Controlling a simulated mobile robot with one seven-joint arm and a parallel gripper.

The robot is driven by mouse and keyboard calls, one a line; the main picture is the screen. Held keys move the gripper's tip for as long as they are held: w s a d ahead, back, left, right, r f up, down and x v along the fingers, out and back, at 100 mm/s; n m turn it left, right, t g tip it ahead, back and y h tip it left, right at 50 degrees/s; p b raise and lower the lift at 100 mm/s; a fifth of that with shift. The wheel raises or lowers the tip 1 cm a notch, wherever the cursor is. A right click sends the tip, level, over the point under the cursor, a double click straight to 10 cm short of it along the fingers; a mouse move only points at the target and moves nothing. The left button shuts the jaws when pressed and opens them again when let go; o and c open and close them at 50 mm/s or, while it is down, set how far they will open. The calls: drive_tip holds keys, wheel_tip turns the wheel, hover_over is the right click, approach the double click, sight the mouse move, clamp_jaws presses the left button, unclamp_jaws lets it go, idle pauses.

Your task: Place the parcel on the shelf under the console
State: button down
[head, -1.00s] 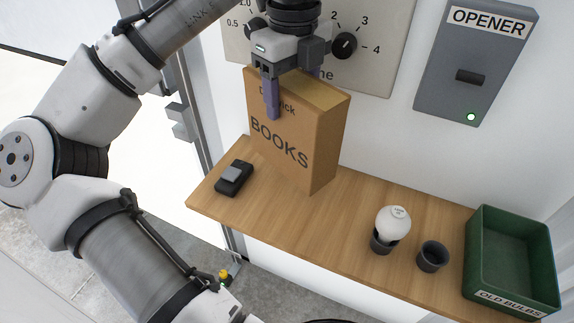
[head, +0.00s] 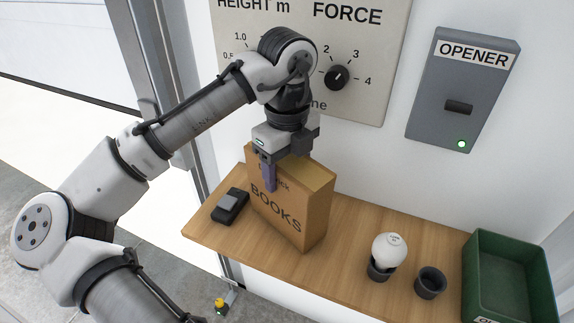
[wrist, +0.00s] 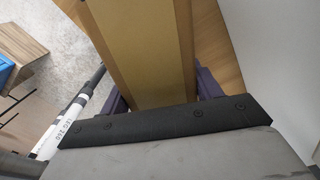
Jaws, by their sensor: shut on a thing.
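The parcel is a brown cardboard box marked BOOKS (head: 300,222), upright at the left part of the wooden shelf (head: 345,233). My gripper (head: 286,180) is shut on the parcel from above, with a purple finger against its front face. The far finger is mostly hidden behind the box. The parcel's bottom is at or very near the shelf top; I cannot tell whether it touches. In the wrist view the parcel's top (wrist: 140,50) lies between the fingers. The console (head: 300,40) is the beige wall panel with a knob above the shelf.
A small black device (head: 230,205) lies just left of the parcel. A white bulb in a dark cup (head: 389,255), an empty dark cup (head: 430,282) and a green bin (head: 508,280) stand to the right. The grey opener box (head: 462,90) is on the wall. Shelf between parcel and bulb is clear.

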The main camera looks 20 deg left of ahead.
drive_tip(key=shift+f, duration=0.1)
drive_tip(key=shift+c, duration=1.6)
unclamp_jaws()
wheel_tip(320, 180, up, 12)
drive_tip(key=shift+r, duration=0.15)
